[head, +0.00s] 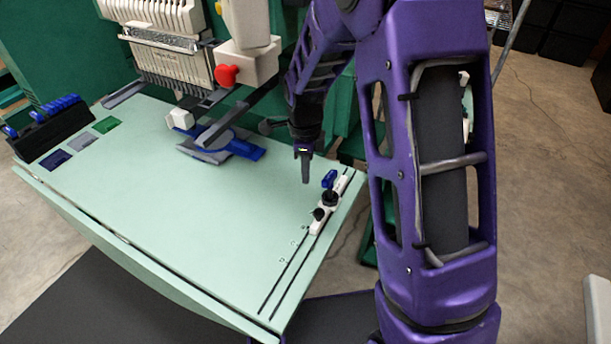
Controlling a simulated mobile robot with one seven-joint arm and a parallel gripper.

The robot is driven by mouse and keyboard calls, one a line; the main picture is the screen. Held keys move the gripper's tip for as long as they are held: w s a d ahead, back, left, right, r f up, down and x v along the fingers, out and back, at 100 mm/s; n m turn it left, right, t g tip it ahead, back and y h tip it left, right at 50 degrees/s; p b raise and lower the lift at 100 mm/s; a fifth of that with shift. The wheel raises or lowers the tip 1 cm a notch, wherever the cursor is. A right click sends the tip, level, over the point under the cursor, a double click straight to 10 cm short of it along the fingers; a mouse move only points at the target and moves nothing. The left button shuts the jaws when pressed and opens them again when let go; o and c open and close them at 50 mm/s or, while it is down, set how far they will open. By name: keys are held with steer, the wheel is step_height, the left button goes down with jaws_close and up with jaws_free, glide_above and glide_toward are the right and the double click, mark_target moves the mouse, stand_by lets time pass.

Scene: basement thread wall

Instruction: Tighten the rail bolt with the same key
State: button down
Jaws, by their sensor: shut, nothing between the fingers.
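A white rail block (323,217) sits on the slotted rail (286,272) along the table's right side. Black round parts (330,197) stand on the block; I cannot tell which of them is the rail bolt. A small blue piece (329,179) stands at the block's far end; I cannot tell whether it is the key. My gripper (305,182) points down, shut and empty, just left of the blue piece and apart from it. Its fingertips look a little above the pale table.
The pale green table (190,230) is mostly clear at front and centre. An embroidery machine (175,50) with a red button (226,75) stands at the back. A blue and grey hoop piece (220,148) lies under it. A black rack (55,125) stands at the left edge.

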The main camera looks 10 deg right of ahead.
steer(key=w+d+m+p, duration=0.4)
steer(key=d+m+p, duration=0.2)
steer(key=m, duration=0.8)
stand_by(0.6)
steer(key=shift+m, duration=0.3)
steer(key=shift+r, duration=0.1)
steer(key=shift+r+n, duration=1.2)
steer(key=shift+r, duration=0.7)
steer(key=shift+s+a+r, duration=0.1)
steer(key=shift+s, duration=0.05)
